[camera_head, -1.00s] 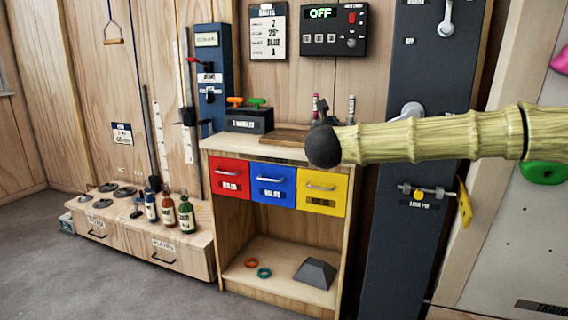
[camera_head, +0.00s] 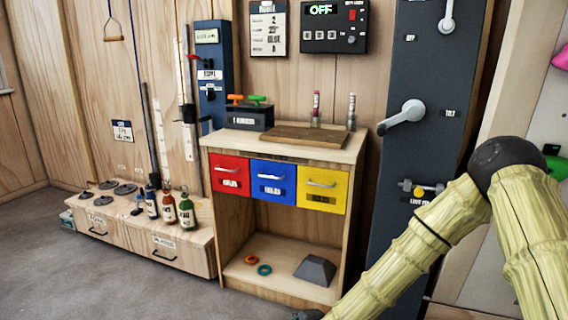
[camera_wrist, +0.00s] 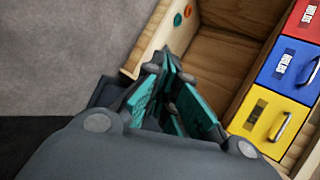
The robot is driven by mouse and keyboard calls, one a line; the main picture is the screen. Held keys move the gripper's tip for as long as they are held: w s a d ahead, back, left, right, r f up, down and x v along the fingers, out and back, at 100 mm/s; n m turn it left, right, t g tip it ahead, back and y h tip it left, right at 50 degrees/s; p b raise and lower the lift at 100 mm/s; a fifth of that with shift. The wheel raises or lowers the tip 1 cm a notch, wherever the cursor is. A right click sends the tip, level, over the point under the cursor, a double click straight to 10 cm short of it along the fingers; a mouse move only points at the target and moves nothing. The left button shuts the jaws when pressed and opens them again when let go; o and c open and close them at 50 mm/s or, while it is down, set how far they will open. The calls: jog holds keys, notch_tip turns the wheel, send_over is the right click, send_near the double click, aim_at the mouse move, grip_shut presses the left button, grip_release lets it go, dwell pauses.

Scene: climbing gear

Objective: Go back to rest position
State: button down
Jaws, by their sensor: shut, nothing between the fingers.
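My arm is folded at the lower right of the head view, its elbow up and its forearm slanting down to the left. The gripper end lies at the bottom edge there and is mostly cut off. In the wrist view my gripper (camera_wrist: 168,88) shows with its teal-padded fingers, shut and empty. It points toward the open lower part of the wooden cabinet (camera_head: 225,245), and I see no contact with it.
The cabinet has red (camera_head: 230,177), blue (camera_head: 273,184) and yellow (camera_head: 323,190) drawers, all closed. Two rings and a grey block (camera_head: 315,270) lie on its lower shelf. A low bench (camera_head: 180,256) with bottles stands left. Grey floor (camera_head: 110,290) at front left is clear.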

jog(key=s+d+f+n+g, duration=0.3)
jog(key=s+f+n, duration=0.2)
jog(key=s+f, duration=0.6)
jog(key=s+d+f+n+g+h, duration=0.1)
jog(key=s+d+f+n+g, duration=0.25)
jog(key=s, duration=0.65)
jog(key=s+d+f+n+g, duration=0.1)
jog(key=s+d+f+n, duration=0.25)
jog(key=s+d, duration=0.45)
jog(key=s+d+f+n+g+h, duration=0.1)
jog(key=s+d+f+n+g, duration=0.2)
jog(key=s, duration=0.8)
notch_tip(320, 180, up, 29)
jog(key=n+p, duration=0.1)
jog(key=p, duration=2.7)
jog(key=shift+s+f, duration=0.15)
jog(key=shift+s, duration=0.1)
